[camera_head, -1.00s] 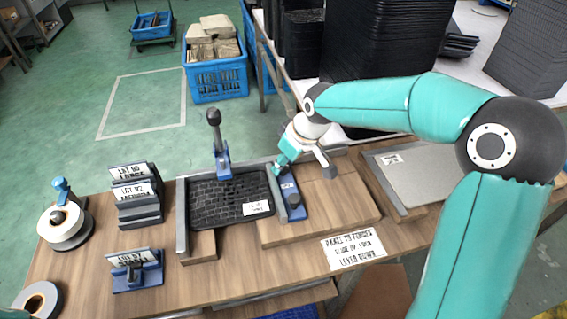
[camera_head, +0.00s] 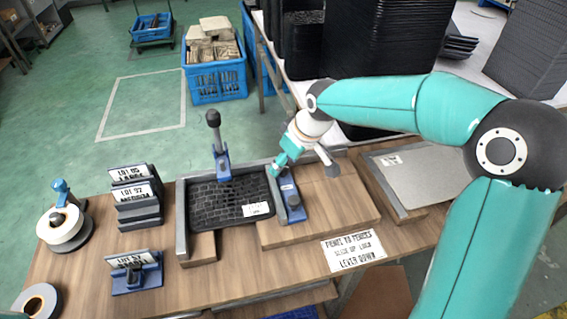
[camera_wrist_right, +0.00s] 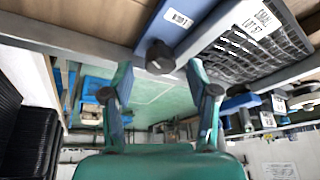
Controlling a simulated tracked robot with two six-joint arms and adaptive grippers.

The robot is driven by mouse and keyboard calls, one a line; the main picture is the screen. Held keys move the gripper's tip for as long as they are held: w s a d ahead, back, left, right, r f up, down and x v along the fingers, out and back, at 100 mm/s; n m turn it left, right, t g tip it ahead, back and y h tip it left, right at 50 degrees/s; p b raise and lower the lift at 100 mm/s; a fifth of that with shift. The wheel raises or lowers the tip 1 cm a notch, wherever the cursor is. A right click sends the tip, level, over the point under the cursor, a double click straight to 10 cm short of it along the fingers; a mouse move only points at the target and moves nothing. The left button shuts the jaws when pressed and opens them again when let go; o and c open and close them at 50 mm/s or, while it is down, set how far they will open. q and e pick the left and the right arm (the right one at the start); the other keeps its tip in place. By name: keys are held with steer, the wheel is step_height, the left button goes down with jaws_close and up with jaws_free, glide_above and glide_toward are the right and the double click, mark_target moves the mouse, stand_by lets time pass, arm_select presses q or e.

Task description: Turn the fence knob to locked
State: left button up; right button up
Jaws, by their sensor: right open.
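The fence knob (camera_wrist_right: 160,57) is a dark round knob on a blue fence block, seen in the right wrist view. The blue block (camera_head: 291,198) sits along the right side of the black mesh panel in the head view, where my gripper seems to cover the knob. My right gripper (camera_head: 279,165) is at the far end of that block. In the wrist view the right gripper (camera_wrist_right: 160,72) is open, with a finger on each side of the knob and no clear contact. The black panel (camera_head: 215,205) lies between the metal fences. My left gripper is not in view.
An upright lever with a dark ball (camera_head: 213,118) stands behind the panel. A sign (camera_head: 353,250) reading "lever down" lies in front. Label holders (camera_head: 137,196) and a tape roll (camera_head: 62,226) stand at left. A grey panel (camera_head: 425,172) lies at right.

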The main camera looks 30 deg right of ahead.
steer(key=v, duration=1)
steer(key=shift+r, duration=0.3)
steer(key=w+a+r+n+g+h+p, duration=0.2)
steer(key=w+r+n+g+p, duration=0.35)
steer(key=n+p, duration=0.65)
steer(key=shift+m+t, duration=0.45)
steer(key=shift+m, duration=0.15)
steer(key=f, duration=0.5)
steer(key=f+p, duration=0.1)
steer(key=f, duration=0.5)
steer(key=f+p, duration=0.1)
steer(key=f, duration=0.4)
steer(key=shift+s+f, duration=0.35)
steer(key=shift+s, duration=0.05)
